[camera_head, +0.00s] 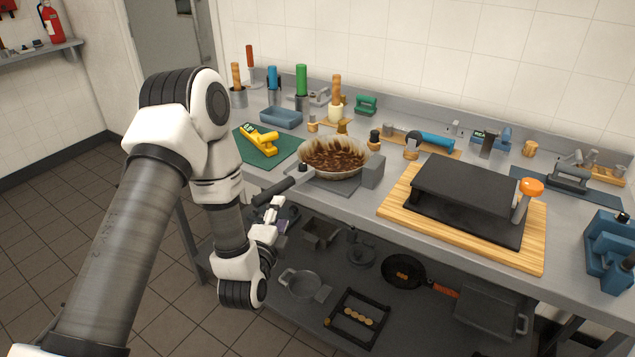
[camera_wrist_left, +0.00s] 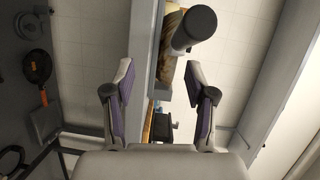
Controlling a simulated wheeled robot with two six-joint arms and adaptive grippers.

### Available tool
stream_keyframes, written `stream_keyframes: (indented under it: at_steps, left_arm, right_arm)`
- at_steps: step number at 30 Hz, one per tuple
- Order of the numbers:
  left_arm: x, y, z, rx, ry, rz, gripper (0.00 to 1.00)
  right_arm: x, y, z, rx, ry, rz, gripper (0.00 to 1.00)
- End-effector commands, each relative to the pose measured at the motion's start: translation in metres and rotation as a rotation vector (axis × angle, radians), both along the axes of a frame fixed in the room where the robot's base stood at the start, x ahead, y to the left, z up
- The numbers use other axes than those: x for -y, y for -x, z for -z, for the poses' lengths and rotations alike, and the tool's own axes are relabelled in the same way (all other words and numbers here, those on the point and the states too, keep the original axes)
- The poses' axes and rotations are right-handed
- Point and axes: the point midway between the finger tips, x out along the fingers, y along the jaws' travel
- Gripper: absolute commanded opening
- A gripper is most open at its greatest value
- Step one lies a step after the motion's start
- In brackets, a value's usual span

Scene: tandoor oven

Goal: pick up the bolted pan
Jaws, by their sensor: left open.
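The pan (camera_head: 333,157) that looks like the bolted pan is round and pale-rimmed, with brown contents. It sits on a grey plate near the counter's front edge. Its dark handle (camera_head: 281,188) sticks out to the left over the edge. My left gripper (camera_head: 277,222) is just below and in front of the handle, open and empty. In the left wrist view the open fingers (camera_wrist_left: 162,102) have purple pads. The handle's round dark end (camera_wrist_left: 196,26) shows close by, above the fingers, apart from them. My right gripper is out of view.
A grey block (camera_head: 373,171) stands right of the pan. A wooden board (camera_head: 400,213) with a black press lies further right. A green mat (camera_head: 284,146) with a yellow tool lies left. The lower shelf holds pots and a black frying pan (camera_head: 402,270).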

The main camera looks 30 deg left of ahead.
Motion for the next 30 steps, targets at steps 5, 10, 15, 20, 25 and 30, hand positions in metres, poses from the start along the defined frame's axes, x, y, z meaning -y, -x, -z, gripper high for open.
stream_keyframes:
  at_steps: [5,10,15,20,25,30]
  left_arm:
    - [-0.013,-0.018,-0.021,0.056,-0.104,-0.02,0.56]
    - [-0.021,-0.04,-0.023,0.053,-0.101,-0.02,0.56]
    - [-0.032,-0.068,-0.023,0.051,-0.101,-0.019,0.56]
    - [-0.034,-0.077,-0.021,0.049,-0.1,-0.018,0.56]
    - [-0.034,-0.077,-0.021,0.048,-0.099,-0.018,0.38]
    - [-0.034,-0.076,-0.021,0.048,-0.099,-0.018,0.0]
  right_arm:
    - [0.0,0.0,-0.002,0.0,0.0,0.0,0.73]
    - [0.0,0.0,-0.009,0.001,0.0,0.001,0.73]
    - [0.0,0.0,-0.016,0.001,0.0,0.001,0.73]
    - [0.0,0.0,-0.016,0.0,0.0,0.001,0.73]
    - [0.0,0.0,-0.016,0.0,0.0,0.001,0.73]
    - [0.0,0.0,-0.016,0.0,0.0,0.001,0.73]
